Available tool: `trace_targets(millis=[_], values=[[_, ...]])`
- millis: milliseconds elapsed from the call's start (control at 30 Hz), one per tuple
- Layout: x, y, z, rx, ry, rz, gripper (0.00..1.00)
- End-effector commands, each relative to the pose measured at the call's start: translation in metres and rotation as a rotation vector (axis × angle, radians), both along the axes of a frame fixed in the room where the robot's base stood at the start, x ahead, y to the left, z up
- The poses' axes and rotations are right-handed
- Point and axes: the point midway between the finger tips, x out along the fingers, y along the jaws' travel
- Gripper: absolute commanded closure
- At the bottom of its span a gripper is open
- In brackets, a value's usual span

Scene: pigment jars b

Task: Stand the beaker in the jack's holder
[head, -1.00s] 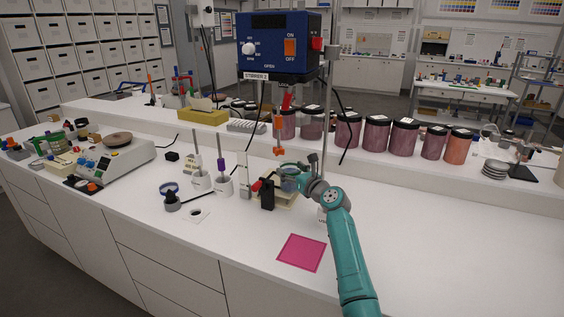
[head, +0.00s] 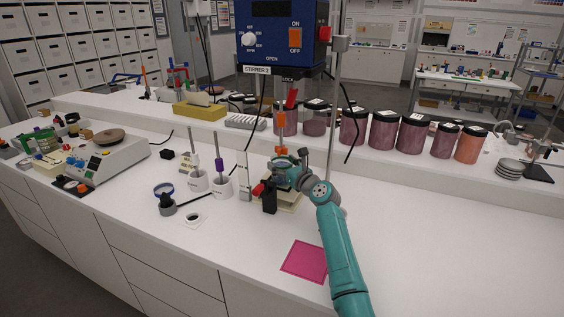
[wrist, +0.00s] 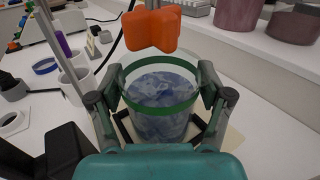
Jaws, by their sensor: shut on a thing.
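The beaker (wrist: 160,100) is clear with a green rim band and holds blue-grey contents. In the wrist view my gripper (wrist: 160,98) is shut on it, one finger on each side, and it looks upright. Below it shows a dark square frame, the jack's holder (wrist: 202,124), on a pale plate. I cannot tell whether the beaker's base touches it. In the head view my gripper (head: 287,172) is at the jack (head: 289,201), under the stirrer, and mostly hides the beaker. An orange stirring head (wrist: 152,29) hangs just above and beyond the beaker's rim.
The blue stirrer unit (head: 283,38) hangs above on a metal rod (head: 335,100). A black block (head: 270,198) with a red knob stands left of the jack. White holders with rods (head: 222,186) stand further left.

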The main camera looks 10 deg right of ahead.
Motion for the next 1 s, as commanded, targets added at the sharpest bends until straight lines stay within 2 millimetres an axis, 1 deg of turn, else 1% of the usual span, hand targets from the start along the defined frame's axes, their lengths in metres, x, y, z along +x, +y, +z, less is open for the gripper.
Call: trace_targets(millis=[33,167,300,333,367,400,433,1000], values=[[0.0003,0.0016,0.0026,0.0,-0.003,0.002,0.82],[0.0003,0.0013,0.0027,0.0,-0.003,0.001,0.82],[0.0003,0.0013,-0.0001,0.001,-0.003,0.002,0.82],[0.0002,0.0014,-0.0018,0.0,-0.001,0.002,0.19],[0.0002,0.0014,-0.0014,0.0,-0.001,0.002,0.12],[0.0002,0.0013,-0.0014,0.0,-0.001,0.002,0.02],[0.0002,0.0013,-0.0014,0.0,-0.001,0.002,0.0],[-0.0001,-0.0007,0.0013,-0.001,-0.001,0.002,0.0]])
